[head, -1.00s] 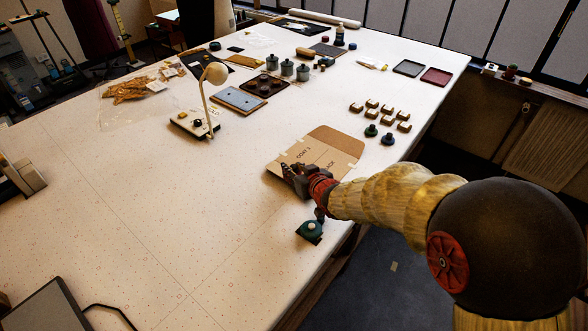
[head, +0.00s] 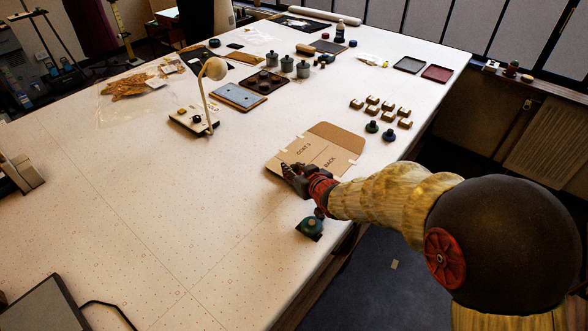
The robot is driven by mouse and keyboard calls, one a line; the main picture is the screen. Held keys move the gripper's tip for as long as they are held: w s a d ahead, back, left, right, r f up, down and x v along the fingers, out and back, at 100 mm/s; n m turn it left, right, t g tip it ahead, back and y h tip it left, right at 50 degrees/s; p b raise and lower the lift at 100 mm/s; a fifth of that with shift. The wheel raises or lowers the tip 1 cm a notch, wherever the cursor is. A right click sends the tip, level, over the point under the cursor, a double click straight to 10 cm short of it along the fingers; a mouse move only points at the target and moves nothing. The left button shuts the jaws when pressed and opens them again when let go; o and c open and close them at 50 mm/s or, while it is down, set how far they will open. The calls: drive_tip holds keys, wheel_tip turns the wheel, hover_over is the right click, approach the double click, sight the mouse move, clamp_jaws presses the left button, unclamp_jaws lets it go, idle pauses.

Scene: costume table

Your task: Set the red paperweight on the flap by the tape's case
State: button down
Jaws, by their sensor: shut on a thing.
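My gripper (head: 292,174) is at the near left edge of a brown card envelope (head: 297,154) marked COAT 3 and BACK. Its dark fingers are closed, but what they hold is too small and hidden to make out. I cannot pick out the red paperweight for certain. The envelope's darker flap (head: 342,134) lies spread at its far right side. A green rounded object (head: 311,226) on a dark base sits near the table's front edge, below my wrist; I cannot tell if it is the tape's case. Green (head: 372,127) and blue (head: 389,135) knobbed weights stand right of the flap.
Several tan blocks (head: 388,108) stand beyond the weights. A lamp (head: 208,100) rises from the table left of the envelope, near a blue-topped tablet (head: 238,97). Grey pots (head: 286,64) and trays (head: 409,65) are farther back.

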drive_tip(key=shift+f+b, duration=0.45)
drive_tip(key=shift+f, duration=0.15)
drive_tip(key=c, duration=1.4)
unclamp_jaws()
drive_tip(key=shift+f, duration=0.1)
drive_tip(key=v, duration=1.2)
drive_tip(key=shift+d, duration=0.2)
drive_tip(key=s+d+r+m+g+h, duration=0.1)
drive_tip(key=s+d+r+m+h, duration=0.2)
drive_tip(key=d, duration=0.4)
drive_tip(key=s+d+r+g+h, duration=0.1)
drive_tip(key=s+d+r+h, duration=0.25)
drive_tip(key=s+d, duration=0.25)
drive_tip(key=s+g, duration=0.1)
drive_tip(key=s, duration=0.5)
drive_tip(key=s+d+r+m+g, duration=0.1)
drive_tip(key=s, duration=0.4)
drive_tip(key=s+g+y, duration=0.1)
drive_tip(key=s+g, duration=0.1)
drive_tip(key=s, duration=0.4)
drive_tip(key=shift+s+d+r+m, duration=0.15)
drive_tip(key=shift+s+d+m, duration=0.05)
drive_tip(key=shift+s+m, duration=0.2)
